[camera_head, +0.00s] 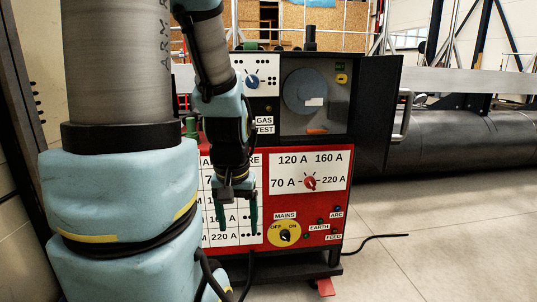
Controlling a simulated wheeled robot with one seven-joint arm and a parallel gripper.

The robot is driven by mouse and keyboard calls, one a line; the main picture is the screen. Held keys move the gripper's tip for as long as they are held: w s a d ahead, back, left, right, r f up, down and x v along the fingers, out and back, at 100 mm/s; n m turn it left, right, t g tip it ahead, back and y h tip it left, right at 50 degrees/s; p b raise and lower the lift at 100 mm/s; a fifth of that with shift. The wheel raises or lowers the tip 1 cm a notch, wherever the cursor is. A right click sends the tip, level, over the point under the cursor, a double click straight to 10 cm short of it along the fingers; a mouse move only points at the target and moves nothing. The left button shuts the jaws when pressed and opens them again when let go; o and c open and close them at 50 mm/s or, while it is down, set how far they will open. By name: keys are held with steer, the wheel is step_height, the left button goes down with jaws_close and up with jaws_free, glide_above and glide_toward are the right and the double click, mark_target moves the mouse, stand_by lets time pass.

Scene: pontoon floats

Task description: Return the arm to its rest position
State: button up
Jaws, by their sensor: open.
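My arm fills the left side of the view, with light blue covers and grey fabric sleeves. Its forearm comes down from the top, and my gripper (236,218) points downward in front of the machine's panel. Its two dark green fingers are apart with nothing visible between them. Behind it stands a red and black welding machine (300,235) with a current dial (309,183) and a yellow mains switch (284,234). My gripper and arm hide part of the machine's white table of settings.
The machine's upper compartment (314,98) shows a round grey spool, and its dark door (380,110) stands open to the right. A large dark cylinder (455,145) lies behind at right. A black cable (376,238) runs on the floor. The tiled floor (440,240) at right is clear.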

step_height(320, 180, up, 20)
steer(key=p, duration=1.8)
